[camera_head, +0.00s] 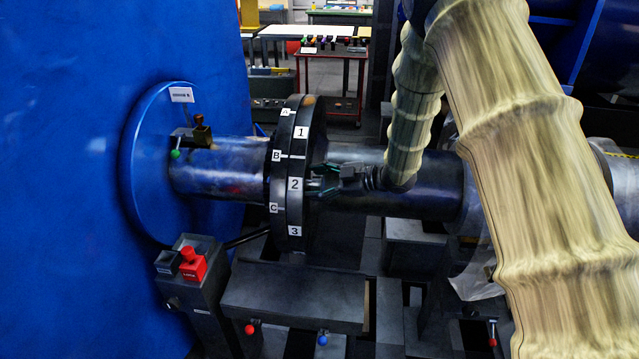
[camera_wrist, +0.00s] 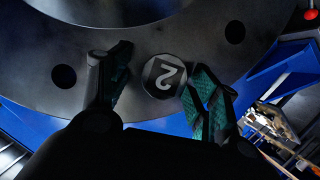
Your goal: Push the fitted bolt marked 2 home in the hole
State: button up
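The bolt marked 2 (camera_wrist: 165,76) shows its hexagonal head face-on in the wrist view, the number turned upside down. It sits at a hole position in the dark flange (camera_wrist: 130,13); how far it stands out cannot be told. My gripper (camera_wrist: 158,88) is open, with one green-padded finger on each side of the bolt head. The right finger is close to the head and a gap shows at the left finger. In the head view my gripper (camera_head: 328,182) is at the right face of the flange (camera_head: 301,170), near the label 2 on its rim. The bolt is hidden there.
Two dark open holes (camera_wrist: 64,76) (camera_wrist: 235,32) lie either side of the bolt. The shaft (camera_head: 410,185) runs right below my arm. A control post with a red block (camera_head: 192,265) and a grey bench (camera_head: 295,295) stand below the flange. A blue wall is at left.

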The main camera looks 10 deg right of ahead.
jog(key=shift+d+f, duration=0.1)
jog(key=v, duration=1.2)
